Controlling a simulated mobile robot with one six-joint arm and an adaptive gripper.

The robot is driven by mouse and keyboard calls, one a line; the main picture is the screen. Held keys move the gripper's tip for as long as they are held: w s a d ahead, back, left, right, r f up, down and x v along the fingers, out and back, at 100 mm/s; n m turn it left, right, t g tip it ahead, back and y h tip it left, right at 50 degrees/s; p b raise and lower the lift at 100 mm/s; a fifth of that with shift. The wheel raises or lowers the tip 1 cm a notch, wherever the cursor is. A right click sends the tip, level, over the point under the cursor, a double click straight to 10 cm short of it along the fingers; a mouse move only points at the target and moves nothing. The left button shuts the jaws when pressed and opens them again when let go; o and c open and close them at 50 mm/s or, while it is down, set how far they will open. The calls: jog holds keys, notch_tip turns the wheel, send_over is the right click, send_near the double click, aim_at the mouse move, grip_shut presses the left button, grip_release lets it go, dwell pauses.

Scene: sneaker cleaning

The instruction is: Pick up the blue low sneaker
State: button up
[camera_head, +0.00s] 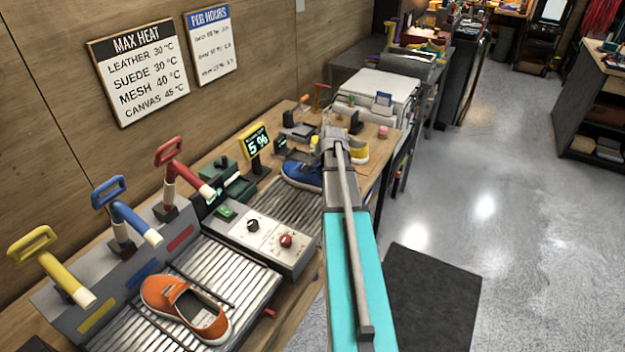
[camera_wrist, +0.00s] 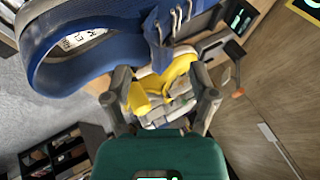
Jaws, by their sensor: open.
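The blue low sneaker (camera_head: 300,175) sits at the far end of the roller track, partly hidden by my arm in the head view. In the wrist view the blue sneaker (camera_wrist: 85,62) looms large across the upper left, with its thick sole rim, pale inner label and laces showing. My gripper (camera_wrist: 160,80) is open, with its two fingers apart and no shoe held between them. The sneaker's lace end reaches above the gap between the fingers. In the head view my gripper is largely hidden by my arm.
An orange slip-on shoe (camera_head: 185,308) lies on the near rollers. A yellow shoe (camera_head: 360,151) is just beyond my arm. A control box with knobs (camera_head: 262,240), a 5 % display (camera_head: 256,143) and coloured levers (camera_head: 128,215) line the bench. The floor at right is open.

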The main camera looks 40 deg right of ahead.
aim_at(318, 161)
jog(key=shift+b+x, duration=2)
jog(key=shift+x, duration=0.55)
jog(key=shift+s, duration=0.1)
grip_shut()
